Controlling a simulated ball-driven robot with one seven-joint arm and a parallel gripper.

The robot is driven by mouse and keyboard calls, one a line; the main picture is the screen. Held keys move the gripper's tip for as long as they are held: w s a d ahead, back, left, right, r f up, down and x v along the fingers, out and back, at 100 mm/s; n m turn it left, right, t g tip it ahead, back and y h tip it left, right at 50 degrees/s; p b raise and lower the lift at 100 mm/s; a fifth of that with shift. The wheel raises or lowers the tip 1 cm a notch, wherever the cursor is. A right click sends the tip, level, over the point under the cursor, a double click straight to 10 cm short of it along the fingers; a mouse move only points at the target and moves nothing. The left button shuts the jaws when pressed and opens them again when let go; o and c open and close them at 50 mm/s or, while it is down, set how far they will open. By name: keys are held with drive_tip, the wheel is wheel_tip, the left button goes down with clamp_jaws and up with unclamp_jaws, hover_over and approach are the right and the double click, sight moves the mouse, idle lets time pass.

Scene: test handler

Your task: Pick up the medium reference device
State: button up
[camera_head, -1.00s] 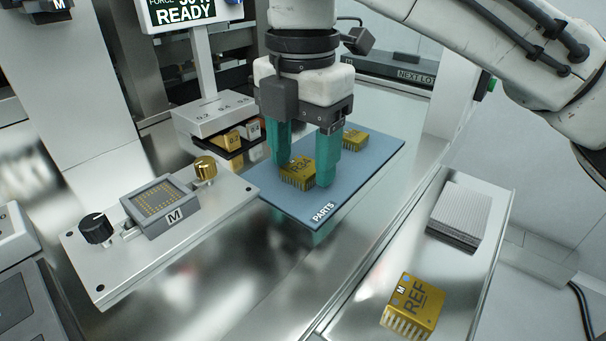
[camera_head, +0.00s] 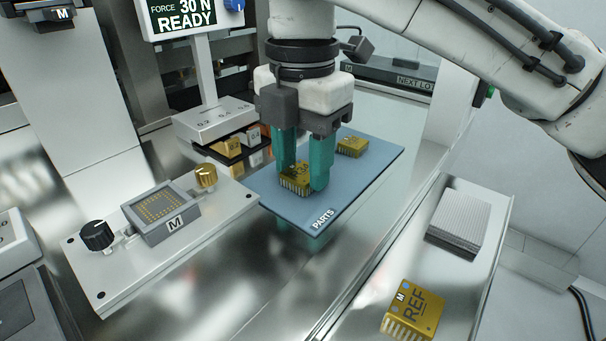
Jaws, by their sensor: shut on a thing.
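The medium reference device (camera_head: 413,310), a gold block with pins marked "M" and "REF", lies on the metal tray at the lower right. My gripper (camera_head: 303,182) is well to its left, over the blue PARTS mat. Its teal fingers are shut on a gold pinned part (camera_head: 294,184) on that mat. The part's printed label is partly hidden by the fingers. The part appears at mat level; I cannot tell whether it is lifted.
Another gold part (camera_head: 352,146) lies farther back on the blue PARTS mat (camera_head: 340,205). A socket marked "M" (camera_head: 160,208) sits on a plate with knobs at left. A grey ribbed block (camera_head: 460,218) is on the right tray (camera_head: 468,268). A display (camera_head: 190,18) reads "30 N READY".

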sight(302, 171)
drive_tip(key=shift+r+p, duration=2.4)
drive_tip(key=shift+p, duration=0.05)
